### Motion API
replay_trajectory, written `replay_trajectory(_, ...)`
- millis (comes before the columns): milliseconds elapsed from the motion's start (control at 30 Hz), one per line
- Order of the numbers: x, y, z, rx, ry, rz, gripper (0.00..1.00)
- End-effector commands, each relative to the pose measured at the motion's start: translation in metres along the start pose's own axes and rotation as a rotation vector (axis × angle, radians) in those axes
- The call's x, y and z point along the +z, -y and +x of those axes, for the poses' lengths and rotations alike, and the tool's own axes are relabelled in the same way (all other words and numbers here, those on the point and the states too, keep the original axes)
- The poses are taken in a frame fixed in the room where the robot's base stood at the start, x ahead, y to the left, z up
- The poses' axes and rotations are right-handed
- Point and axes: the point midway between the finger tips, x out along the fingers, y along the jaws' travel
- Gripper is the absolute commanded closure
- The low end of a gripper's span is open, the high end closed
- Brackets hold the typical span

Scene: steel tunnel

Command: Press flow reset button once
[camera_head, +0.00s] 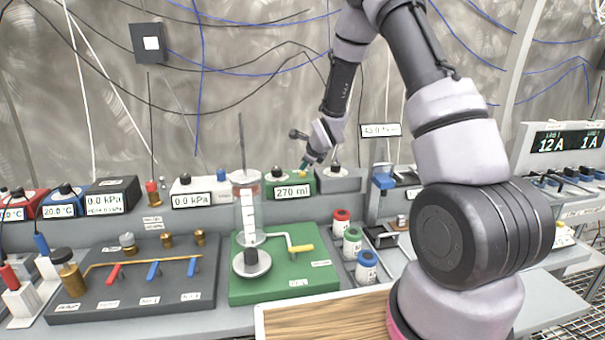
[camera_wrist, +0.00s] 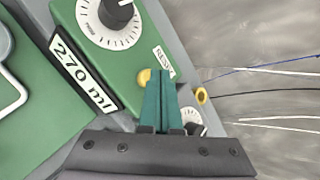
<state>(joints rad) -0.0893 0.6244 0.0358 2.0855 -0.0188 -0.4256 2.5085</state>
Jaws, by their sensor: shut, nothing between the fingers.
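The green flow unit (camera_head: 276,180) stands on the back shelf with a 270 ml display (camera_head: 292,191). In the wrist view its green face (camera_wrist: 130,62) shows a black knob on a white dial (camera_wrist: 108,22) and a partly covered label that seems to read RESET (camera_wrist: 163,61). A yellow button (camera_wrist: 144,77) shows beside that label, partly hidden by my fingers. My gripper (camera_head: 304,164) is shut and empty, its teal fingertips (camera_wrist: 162,76) just over the unit's edge beside the button. I cannot tell whether they touch it.
A grey box (camera_head: 338,180) stands right of the green unit, and a white 0.0 kPa box (camera_head: 194,190) stands left. A clear cylinder (camera_head: 247,210) with a thin rod rises from the green board (camera_head: 285,285) in front. Several cables hang along the back wall.

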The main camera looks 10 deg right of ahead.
Motion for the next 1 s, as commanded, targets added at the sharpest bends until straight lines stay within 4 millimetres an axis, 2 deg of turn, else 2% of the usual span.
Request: replay_trajectory(1000, -0.0039, -0.0041, 0.0056, 0.0, 0.0, 0.0, 1.0)
